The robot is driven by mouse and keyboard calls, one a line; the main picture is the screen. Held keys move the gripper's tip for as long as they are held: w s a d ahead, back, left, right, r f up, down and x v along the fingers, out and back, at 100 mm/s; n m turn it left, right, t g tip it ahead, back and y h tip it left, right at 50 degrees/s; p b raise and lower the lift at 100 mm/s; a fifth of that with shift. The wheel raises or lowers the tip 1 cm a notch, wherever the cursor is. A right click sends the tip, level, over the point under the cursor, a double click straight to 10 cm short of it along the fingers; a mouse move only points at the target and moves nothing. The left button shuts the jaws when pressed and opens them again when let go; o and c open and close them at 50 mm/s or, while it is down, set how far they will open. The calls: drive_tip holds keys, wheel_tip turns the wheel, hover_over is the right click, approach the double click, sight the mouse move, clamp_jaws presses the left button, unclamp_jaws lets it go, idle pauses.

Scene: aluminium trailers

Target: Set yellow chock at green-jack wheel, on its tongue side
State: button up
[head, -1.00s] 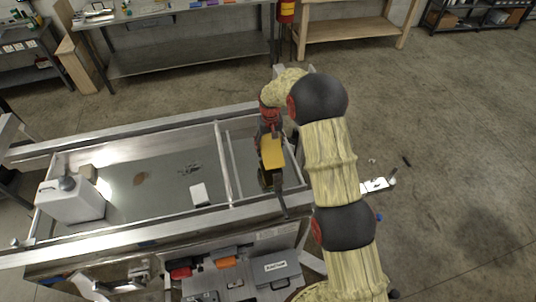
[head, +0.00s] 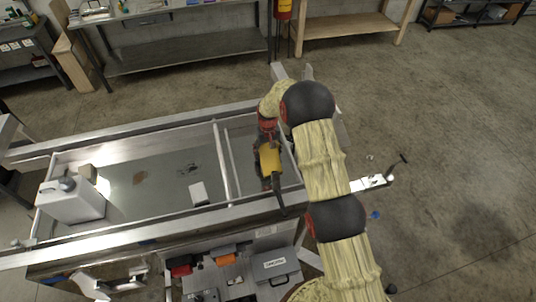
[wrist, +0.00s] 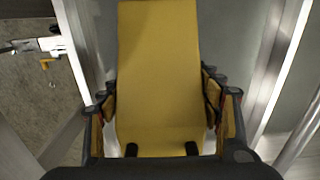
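The yellow chock (head: 270,160) is in my gripper (head: 268,172), held over the right end of the aluminium trailer (head: 165,229). In the wrist view the chock (wrist: 158,75) fills the middle, with the fingers of my gripper (wrist: 160,115) pressed against both its sides. A trailer tongue with a coupler (head: 372,183) sticks out to the right, partly behind my arm. The coupler also shows at the upper left of the wrist view (wrist: 35,45). I cannot make out a green jack or the wheel beside it.
A white canister (head: 70,200) and a small white box (head: 198,192) are in the trailer bed. A grey case (head: 275,268) and red and orange items lie at the near side. Benches (head: 185,50) stand at the back. The floor (head: 460,150) at right is mostly open.

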drive_tip(key=o, duration=0.4)
drive_tip(key=shift+o, duration=0.2)
drive_tip(key=shift+r, duration=0.1)
